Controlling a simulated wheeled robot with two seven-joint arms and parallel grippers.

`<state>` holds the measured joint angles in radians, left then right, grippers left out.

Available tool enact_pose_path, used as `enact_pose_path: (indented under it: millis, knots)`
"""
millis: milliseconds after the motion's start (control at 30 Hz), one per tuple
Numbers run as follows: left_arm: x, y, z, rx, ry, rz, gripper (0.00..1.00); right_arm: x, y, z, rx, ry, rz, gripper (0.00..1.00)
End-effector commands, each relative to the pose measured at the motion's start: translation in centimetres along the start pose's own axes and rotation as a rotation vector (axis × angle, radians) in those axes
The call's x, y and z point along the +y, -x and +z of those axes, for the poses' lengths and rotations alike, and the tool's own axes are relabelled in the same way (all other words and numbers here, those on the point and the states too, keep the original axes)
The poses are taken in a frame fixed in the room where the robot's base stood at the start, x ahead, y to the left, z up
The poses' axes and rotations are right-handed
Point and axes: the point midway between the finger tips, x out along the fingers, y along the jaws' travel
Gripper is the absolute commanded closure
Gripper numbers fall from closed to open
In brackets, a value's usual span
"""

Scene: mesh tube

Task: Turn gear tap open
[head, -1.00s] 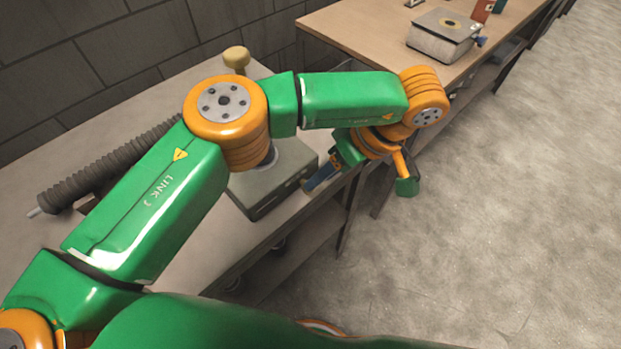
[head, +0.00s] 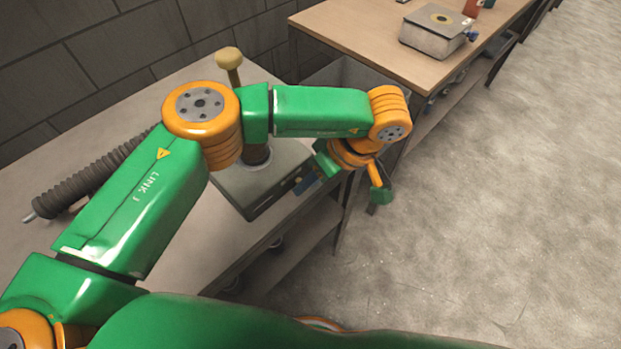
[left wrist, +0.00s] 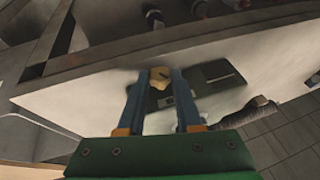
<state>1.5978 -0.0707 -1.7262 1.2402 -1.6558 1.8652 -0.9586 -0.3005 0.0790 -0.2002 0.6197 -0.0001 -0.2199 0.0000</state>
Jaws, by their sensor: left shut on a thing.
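A grey box (head: 262,178) stands on the near table, with a dark post and a tan knob (head: 229,58) rising from it. In the left wrist view the two fingers of my left gripper (left wrist: 162,76) are closed on a small yellowish piece (left wrist: 160,75), which seems to be the tap handle. The dark box top (left wrist: 212,80) shows beside the fingertips. My arm hides part of the box in the head view. My right gripper is out of view.
A ribbed dark hose (head: 90,180) lies on the near table (head: 190,245) at left. A second wooden table (head: 370,40) at the back carries another grey box (head: 433,32). A block wall is behind. The floor at right is clear.

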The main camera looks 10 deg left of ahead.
Motion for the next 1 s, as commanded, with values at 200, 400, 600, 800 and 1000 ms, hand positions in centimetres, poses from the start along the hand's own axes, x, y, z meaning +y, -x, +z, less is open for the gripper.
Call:
enact_pose_path:
  millis: [200, 400, 600, 800, 1000]
  knots:
    - [-0.1, -0.4, 0.1, 0.001, 0.048, 0.123, 1.0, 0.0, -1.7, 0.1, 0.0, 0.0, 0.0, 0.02]
    - [-0.3, -0.8, 0.2, 0.002, 0.108, 0.266, 1.0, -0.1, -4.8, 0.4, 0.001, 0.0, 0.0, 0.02]
    - [-0.6, -0.9, 0.3, 0.003, 0.161, 0.392, 1.0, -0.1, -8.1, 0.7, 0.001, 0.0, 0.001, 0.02]
    - [-0.8, -0.8, 0.3, 0.002, 0.198, 0.48, 1.0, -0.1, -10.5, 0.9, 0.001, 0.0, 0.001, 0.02]
    - [-1.0, -0.5, 0.2, 0.001, 0.218, 0.525, 1.0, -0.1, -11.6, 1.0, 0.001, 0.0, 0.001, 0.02]
